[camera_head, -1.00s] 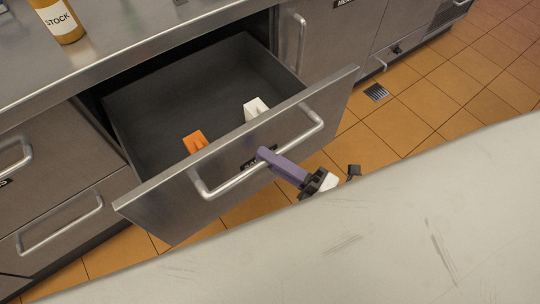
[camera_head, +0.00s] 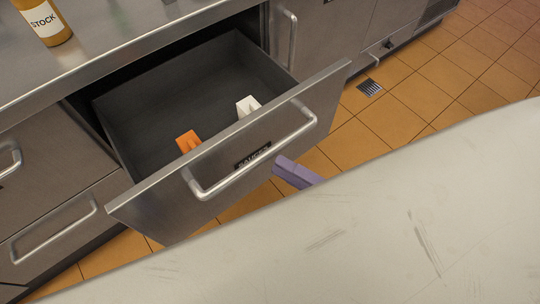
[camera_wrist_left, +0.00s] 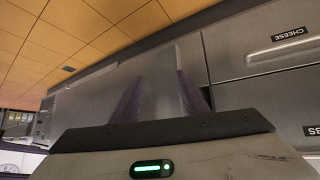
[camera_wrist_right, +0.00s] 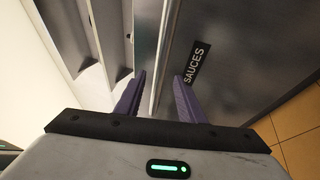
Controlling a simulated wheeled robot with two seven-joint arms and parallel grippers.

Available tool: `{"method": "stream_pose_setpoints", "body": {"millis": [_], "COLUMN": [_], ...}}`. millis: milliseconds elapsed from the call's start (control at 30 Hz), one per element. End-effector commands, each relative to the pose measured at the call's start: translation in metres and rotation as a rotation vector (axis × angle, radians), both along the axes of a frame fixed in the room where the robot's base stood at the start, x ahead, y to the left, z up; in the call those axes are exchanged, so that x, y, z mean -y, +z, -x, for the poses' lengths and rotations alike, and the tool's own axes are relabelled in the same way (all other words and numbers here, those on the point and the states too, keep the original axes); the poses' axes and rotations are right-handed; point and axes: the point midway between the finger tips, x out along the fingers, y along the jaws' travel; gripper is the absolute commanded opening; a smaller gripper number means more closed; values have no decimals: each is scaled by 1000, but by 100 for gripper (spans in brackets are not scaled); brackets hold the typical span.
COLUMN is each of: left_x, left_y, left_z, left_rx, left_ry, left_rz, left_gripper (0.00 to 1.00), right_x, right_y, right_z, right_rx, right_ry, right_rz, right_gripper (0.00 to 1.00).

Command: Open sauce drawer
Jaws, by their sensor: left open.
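The sauce drawer, a steel front (camera_head: 140,208) with a grey box inside, stands pulled far out of the counter in the head view. Its bar handle (camera_head: 205,192) and its SAUCES label (camera_head: 252,156) face me; the label also shows in the right wrist view (camera_wrist_right: 197,62). My left gripper (camera_wrist_left: 160,88) is open and empty, outside the head view.
An orange piece (camera_head: 188,141) and a white piece (camera_head: 247,106) are inside the drawer. A STOCK bottle (camera_head: 44,22) stands on the counter. Closed drawers flank it, one labelled CHEESE (camera_wrist_left: 292,34). Tiled floor (camera_head: 400,105) is open to the right.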

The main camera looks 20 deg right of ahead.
Motion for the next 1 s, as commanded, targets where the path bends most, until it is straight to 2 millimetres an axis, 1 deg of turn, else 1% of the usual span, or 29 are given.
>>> {"method": "stream_pose_setpoints", "body": {"millis": [33, 100, 200, 333, 900, 1000], "left_x": [0, 1, 1, 2, 3, 3], "left_y": [-2, -3, -3, -3, -2, -2], "left_z": [0, 0, 1, 1, 1, 1], "left_rx": [-1, -1, -2, -3, 0, 0], "left_ry": [-1, -2, -3, -5, -4, -4], "left_rz": [-1, -1, 0, 0, 3, 3], "left_gripper": [41, 41, 41, 41, 41, 41], "right_x": [6, 13, 20, 26, 26, 26], "right_y": [-4, -5, -7, -8, -8, -10], "right_z": [9, 18, 27, 34, 35, 31], "right_rx": [-3, -2, -1, 0, 0, -39], "right_ry": [0, 0, 0, 0, -1, -16], "right_rz": [1, 0, 0, 0, -2, -26], "right_gripper": [36, 36, 36, 36, 36, 36]}}
